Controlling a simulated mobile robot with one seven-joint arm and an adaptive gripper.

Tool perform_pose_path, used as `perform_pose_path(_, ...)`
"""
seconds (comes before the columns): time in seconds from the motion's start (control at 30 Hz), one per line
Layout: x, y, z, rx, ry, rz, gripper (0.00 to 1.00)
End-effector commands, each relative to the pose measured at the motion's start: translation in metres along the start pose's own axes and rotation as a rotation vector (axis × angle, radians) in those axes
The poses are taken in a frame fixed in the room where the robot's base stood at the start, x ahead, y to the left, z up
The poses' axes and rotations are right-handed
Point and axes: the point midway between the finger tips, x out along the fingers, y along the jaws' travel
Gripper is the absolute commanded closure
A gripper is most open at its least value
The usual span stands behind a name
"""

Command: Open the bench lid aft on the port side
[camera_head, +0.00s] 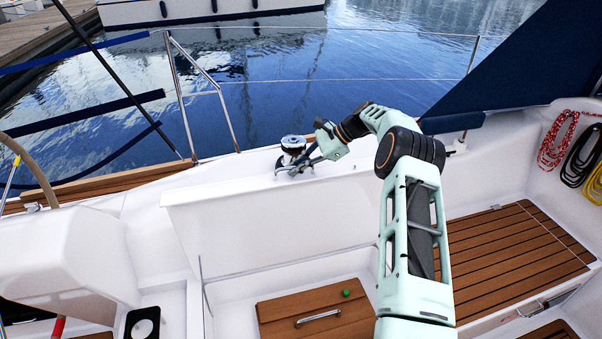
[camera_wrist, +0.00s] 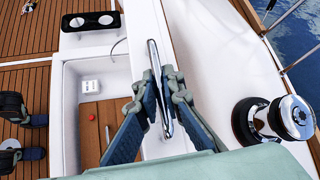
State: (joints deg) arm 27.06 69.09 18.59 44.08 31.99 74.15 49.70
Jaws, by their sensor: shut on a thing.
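The white bench lid (camera_head: 270,225) appears raised on edge against the side deck, with a thin stay (camera_head: 203,285) at its left end. A chrome bar handle (camera_wrist: 153,65) shows in the wrist view, near the lid's upper edge. My gripper (camera_head: 303,163) is at that edge, close to a winch. In the wrist view my gripper (camera_wrist: 162,105) has its fingers on both sides of the bar, closed on it.
The winch (camera_wrist: 270,118) stands just right of my gripper in the wrist view. A wooden panel (camera_head: 280,312) with a metal handle and a green ball lies low in front. A helm console (camera_head: 75,255) is at left. Guard wires and water lie beyond.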

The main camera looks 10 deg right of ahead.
Motion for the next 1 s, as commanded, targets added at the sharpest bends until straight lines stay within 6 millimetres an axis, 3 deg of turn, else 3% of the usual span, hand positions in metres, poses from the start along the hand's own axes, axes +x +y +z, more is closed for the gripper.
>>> perform_pose_path(0.67,0.0024,-0.0096,0.0006,-0.001,0.003,-0.004,1.0)
perform_pose_path(0.7,0.0024,-0.0095,0.0006,-0.001,0.004,-0.003,0.89)
perform_pose_path(0.77,0.0025,-0.0094,0.0006,-0.001,0.003,-0.003,0.84)
perform_pose_path(1.0,0.0029,-0.0088,0.0009,0.0,0.002,-0.001,0.84)
